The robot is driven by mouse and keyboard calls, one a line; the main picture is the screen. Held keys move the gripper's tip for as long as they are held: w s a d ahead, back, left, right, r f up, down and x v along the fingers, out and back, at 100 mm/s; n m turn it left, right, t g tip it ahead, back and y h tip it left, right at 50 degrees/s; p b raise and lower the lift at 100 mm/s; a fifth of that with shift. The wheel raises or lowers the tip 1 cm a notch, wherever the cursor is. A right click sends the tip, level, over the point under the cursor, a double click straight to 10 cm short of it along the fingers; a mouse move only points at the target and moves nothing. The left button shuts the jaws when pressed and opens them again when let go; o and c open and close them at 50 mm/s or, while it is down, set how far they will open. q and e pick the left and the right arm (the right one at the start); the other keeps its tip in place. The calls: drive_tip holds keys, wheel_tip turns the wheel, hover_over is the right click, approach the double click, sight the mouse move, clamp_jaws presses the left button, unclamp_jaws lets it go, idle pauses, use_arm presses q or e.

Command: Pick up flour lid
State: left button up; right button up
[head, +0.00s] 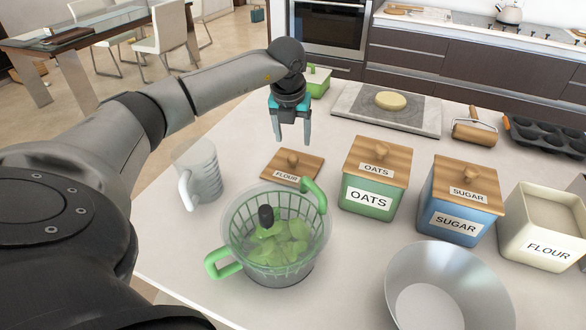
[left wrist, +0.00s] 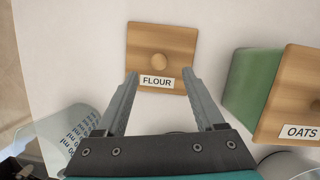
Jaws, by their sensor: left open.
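The flour lid (head: 304,165) is a square wooden board with a round knob and a FLOUR label. It lies flat on the white counter, behind the green-handled basket and left of the oats canister. In the left wrist view the lid (left wrist: 162,50) shows whole, with its knob, just beyond my fingertips. My left gripper (head: 292,142) is open and empty, pointing down above the counter near the lid; its fingers (left wrist: 163,78) show apart in the left wrist view. The flour canister (head: 545,225) stands lidless at the right. My right gripper is not in view.
The green oats canister (head: 368,200) stands right of the lid, then the blue sugar canister (head: 456,215). A clear green-handled basket (head: 240,235) is in front. A measuring jug (head: 203,175) stands left, and a metal bowl (head: 450,290) front right. A cutting board (head: 355,100) lies behind.

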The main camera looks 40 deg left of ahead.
sight(293, 157)
use_arm(q)
drive_tip(key=x, duration=0.2)
drive_tip(key=shift+f, duration=0.3)
drive_tip(key=x, duration=0.5)
drive_tip(key=shift+s+d+f+b, duration=0.1)
drive_tip(key=shift+s+b, duration=0.2)
clamp_jaws()
